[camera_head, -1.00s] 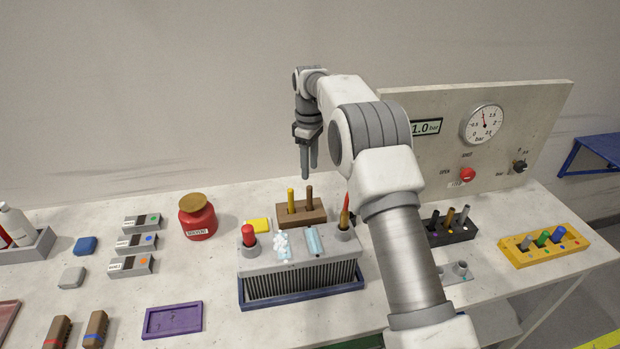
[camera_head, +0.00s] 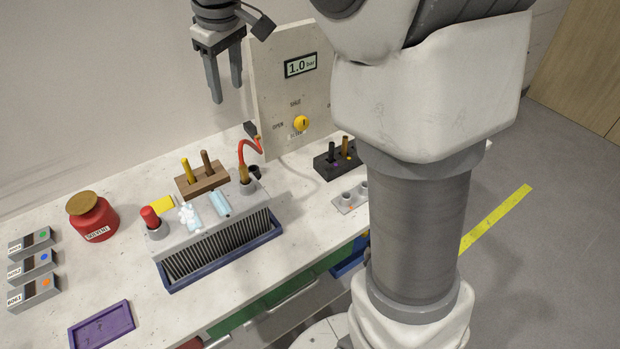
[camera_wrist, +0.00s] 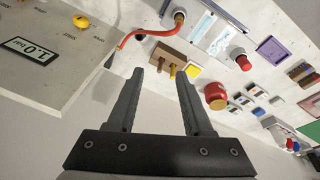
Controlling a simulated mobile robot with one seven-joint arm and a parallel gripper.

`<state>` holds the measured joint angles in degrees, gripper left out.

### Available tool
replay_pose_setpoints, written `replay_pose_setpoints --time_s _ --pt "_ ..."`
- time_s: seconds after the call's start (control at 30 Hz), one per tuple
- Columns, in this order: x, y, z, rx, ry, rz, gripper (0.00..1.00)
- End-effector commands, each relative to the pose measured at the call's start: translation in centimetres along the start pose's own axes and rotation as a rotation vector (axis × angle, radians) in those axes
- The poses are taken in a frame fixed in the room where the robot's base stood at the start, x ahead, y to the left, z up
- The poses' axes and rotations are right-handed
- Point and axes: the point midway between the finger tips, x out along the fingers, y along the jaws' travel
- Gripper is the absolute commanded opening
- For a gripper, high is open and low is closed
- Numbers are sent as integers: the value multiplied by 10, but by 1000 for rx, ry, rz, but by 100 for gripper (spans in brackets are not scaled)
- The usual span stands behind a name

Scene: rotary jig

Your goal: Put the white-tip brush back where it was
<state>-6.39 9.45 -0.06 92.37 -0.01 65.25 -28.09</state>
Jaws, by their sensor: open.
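My gripper (camera_head: 226,95) is open and empty, high above the back of the bench, left of the display panel. Its two fingers also show in the wrist view (camera_wrist: 160,75), with nothing between them. A brown block (camera_head: 207,185) holds a yellow handle (camera_head: 187,170) and a brown handle (camera_head: 207,162) upright. The block also shows beyond the fingertips in the wrist view (camera_wrist: 163,58). A black holder (camera_head: 326,172) holds dark and yellow handles; its right side is behind my arm. I cannot tell which item is the white-tip brush; no white tip is clear.
A grey finned unit (camera_head: 172,243) in a blue tray has a red hose (camera_head: 250,146) on it. The panel (camera_head: 275,100) stands close by the gripper. A red solvent pot (camera_head: 92,220), labelled boxes (camera_head: 30,292) and a purple tray (camera_head: 102,324) are left. The bench front left is partly clear.

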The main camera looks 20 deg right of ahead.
Motion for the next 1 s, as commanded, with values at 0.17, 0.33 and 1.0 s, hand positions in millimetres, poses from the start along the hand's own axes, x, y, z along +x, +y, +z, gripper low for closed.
replay_pose_setpoints --time_s 0.17,0.33,1.0 --pt "-34 -18 58 139 58 34 51" --pt "-49 -40 113 270 113 60 51" --pt "-25 -100 241 594 252 104 51"
